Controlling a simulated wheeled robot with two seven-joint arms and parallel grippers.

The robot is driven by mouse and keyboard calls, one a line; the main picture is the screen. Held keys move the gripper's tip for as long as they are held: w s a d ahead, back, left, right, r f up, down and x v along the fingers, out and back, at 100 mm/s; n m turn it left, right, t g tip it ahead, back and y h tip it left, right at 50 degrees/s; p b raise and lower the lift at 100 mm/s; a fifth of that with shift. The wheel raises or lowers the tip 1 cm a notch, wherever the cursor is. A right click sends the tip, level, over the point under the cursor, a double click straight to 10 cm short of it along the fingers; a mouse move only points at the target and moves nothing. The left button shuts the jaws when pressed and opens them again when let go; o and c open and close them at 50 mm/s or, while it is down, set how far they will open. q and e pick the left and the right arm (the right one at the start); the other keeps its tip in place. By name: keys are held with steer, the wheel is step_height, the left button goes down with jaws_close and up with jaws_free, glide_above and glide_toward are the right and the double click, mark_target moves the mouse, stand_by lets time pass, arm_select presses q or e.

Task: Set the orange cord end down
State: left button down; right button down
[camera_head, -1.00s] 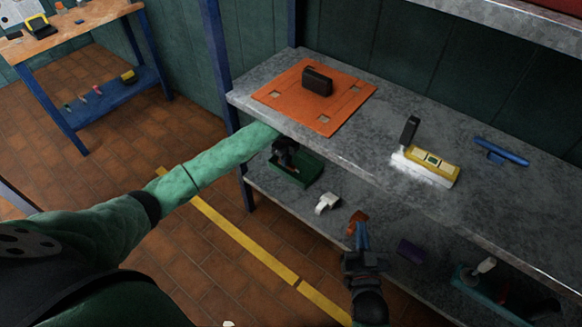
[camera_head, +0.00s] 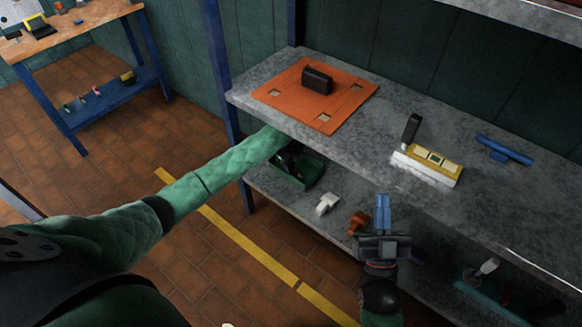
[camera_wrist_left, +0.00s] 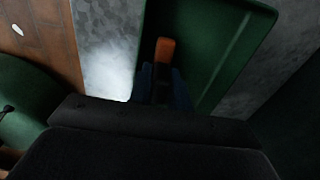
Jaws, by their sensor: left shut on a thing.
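The orange cord end (camera_wrist_left: 165,50) shows in the left wrist view, sticking out between the dark blue fingers of my left gripper (camera_wrist_left: 168,88). The gripper is shut on it, above a green tray (camera_wrist_left: 228,52). I cannot tell whether the cord end touches the tray floor. In the head view my left gripper (camera_head: 288,160) reaches under the upper shelf edge to the green tray (camera_head: 308,176), and the cord end cannot be made out there. My right gripper (camera_head: 382,212) hangs in front of the shelf, its blue fingers together with nothing visible between them.
The grey upper shelf (camera_head: 330,146) overhangs the tray. It bears an orange plate (camera_head: 290,92) with a black block (camera_head: 317,80), a yellow and white device (camera_head: 428,164) and a blue tool (camera_head: 503,150). A white part (camera_head: 327,204) and an orange-brown part (camera_head: 358,223) lie on the lower shelf.

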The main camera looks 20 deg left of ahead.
arm_select(q)
steer(key=shift+w+f, duration=0.2)
steer(key=shift+f, duration=0.5)
arm_select(e)
steer(key=r, duration=0.1)
steer(key=s+r+t, duration=0.1)
steer(key=r, duration=0.1)
steer(key=s+r+t, duration=0.1)
steer(key=r, duration=0.1)
steer(key=shift+d+y, duration=0.4)
steer(key=shift+w+f, duration=0.1)
steer(key=shift+f, duration=0.05)
arm_select(q)
steer(key=c, duration=1.6)
jaws_free()
steer(key=shift+f, duration=0.1)
arm_select(e)
steer(key=shift+w+a+f, duration=0.1)
steer(key=shift+f, duration=0.15)
arm_select(q)
steer(key=shift+d, duration=0.1)
